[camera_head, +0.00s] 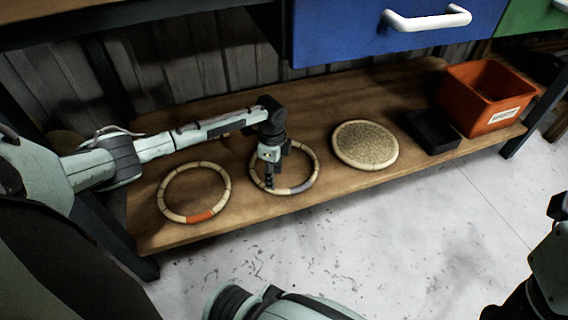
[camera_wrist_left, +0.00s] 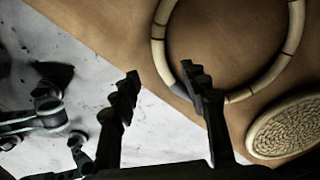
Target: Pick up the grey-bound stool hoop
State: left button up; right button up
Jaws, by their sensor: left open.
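The grey-bound stool hoop (camera_head: 313,176) is a pale cane ring with a grey wrapped section at its front right, lying flat on the wooden shelf. My left gripper (camera_head: 278,165) is open above this hoop, pointing down, with nothing held. In the left wrist view the hoop (camera_wrist_left: 283,62) fills the upper right. There the left gripper (camera_wrist_left: 163,88) has its right finger in front of the hoop's rim, partly covering it, and its left finger over the floor. Part of my right gripper (camera_head: 512,303) shows at the lower right edge of the head view.
An orange-bound hoop (camera_head: 166,204) lies to the left. A round woven seat (camera_head: 365,144) lies to the right, then a black tray (camera_head: 432,131) and an orange bin (camera_head: 486,97). A blue drawer (camera_head: 345,34) with a white handle overhangs the shelf's back.

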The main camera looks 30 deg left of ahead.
aim_at(277, 188)
pick_arm(q)
jog(key=f+b, duration=0.1)
jog(key=f, duration=0.3)
jog(key=f+b, duration=0.1)
jog(key=f, duration=0.1)
jog(key=shift+w+d+f+b, duration=0.15)
jog(key=shift+d+f+b, duration=0.05)
jog(key=shift+d+b, duration=0.15)
jog(key=shift+c, duration=0.3)
grip_shut()
